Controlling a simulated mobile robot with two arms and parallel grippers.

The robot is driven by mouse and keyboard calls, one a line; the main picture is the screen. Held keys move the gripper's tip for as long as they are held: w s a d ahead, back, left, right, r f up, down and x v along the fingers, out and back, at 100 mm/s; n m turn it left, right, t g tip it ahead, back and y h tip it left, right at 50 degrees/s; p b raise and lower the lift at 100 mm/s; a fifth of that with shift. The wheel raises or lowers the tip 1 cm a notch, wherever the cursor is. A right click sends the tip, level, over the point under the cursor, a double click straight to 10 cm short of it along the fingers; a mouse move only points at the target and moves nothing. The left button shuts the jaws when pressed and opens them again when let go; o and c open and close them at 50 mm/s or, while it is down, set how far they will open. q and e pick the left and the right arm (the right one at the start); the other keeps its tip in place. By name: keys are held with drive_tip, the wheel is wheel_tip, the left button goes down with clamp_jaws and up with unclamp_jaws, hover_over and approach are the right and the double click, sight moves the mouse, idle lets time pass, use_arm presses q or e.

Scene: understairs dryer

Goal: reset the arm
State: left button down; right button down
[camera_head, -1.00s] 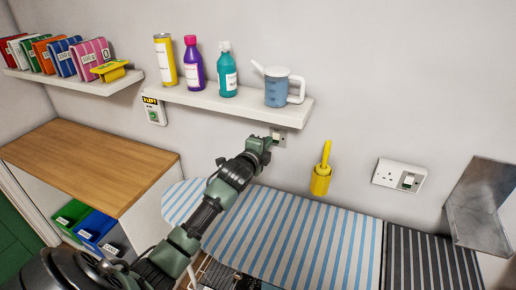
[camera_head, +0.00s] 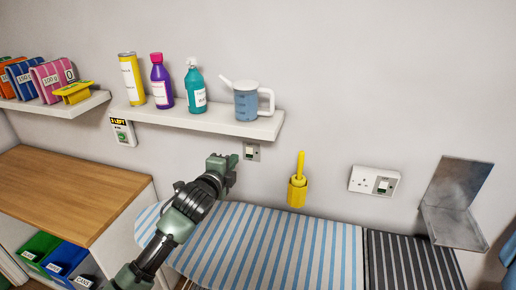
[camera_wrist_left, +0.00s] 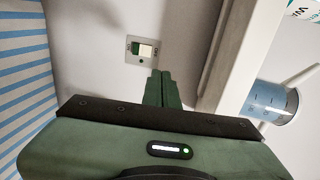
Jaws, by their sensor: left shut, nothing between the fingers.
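My left gripper (camera_head: 232,163) is green and shut, with nothing between its fingers. In the head view it is raised in front of the wall, below the shelf and just left of a small wall switch (camera_head: 252,151). In the left wrist view, the closed fingers (camera_wrist_left: 158,88) point toward the wall, and the switch (camera_wrist_left: 142,50) shows beyond them. I cannot tell from the views whether the fingertips touch the wall. My right gripper is in neither view.
A white shelf (camera_head: 215,121) with bottles and a blue jug (camera_head: 247,102) hangs above the gripper. A striped ironing surface (camera_head: 270,245) lies below. A yellow holder (camera_head: 297,190), a socket (camera_head: 374,181) and a metal bracket (camera_head: 455,205) are to the right. A wooden counter (camera_head: 65,190) is left.

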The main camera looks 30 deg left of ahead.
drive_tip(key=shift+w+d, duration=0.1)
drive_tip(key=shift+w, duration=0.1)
use_arm(q)
drive_tip(key=s+d+f+n+g+h, duration=0.1)
drive_tip(key=s+d+f+n+g, duration=0.2)
drive_tip(key=s+d+f, duration=0.4)
drive_tip(key=s+d+f+n+g+h, duration=0.1)
drive_tip(key=s+d+f+n+g, duration=0.15)
drive_tip(key=s+f, duration=0.4)
drive_tip(key=s+d+f+n+g+h, duration=0.1)
drive_tip(key=s+d+f+n+g, duration=0.2)
drive_tip(key=s, duration=0.4)
drive_tip(key=s+d+f+n+g, duration=0.1)
drive_tip(key=s+d+f+n, duration=0.2)
drive_tip(key=s, duration=0.4)
drive_tip(key=s+d+f+n+g+h, duration=0.1)
drive_tip(key=s+d+f+n+g, duration=0.15)
drive_tip(key=s+d, duration=0.35)
wheel_tip(320, 180, down, 29)
drive_tip(key=s+a+g+b, duration=0.1)
drive_tip(key=s+b, duration=0.1)
drive_tip(key=s, duration=0.1)
drive_tip(key=s+a+f+m+g+b, duration=0.1)
drive_tip(key=s+a+f, duration=0.2)
drive_tip(key=s+f, duration=1.3)
drive_tip(key=shift+f+b, duration=0.3)
drive_tip(key=shift+f, duration=0.25)
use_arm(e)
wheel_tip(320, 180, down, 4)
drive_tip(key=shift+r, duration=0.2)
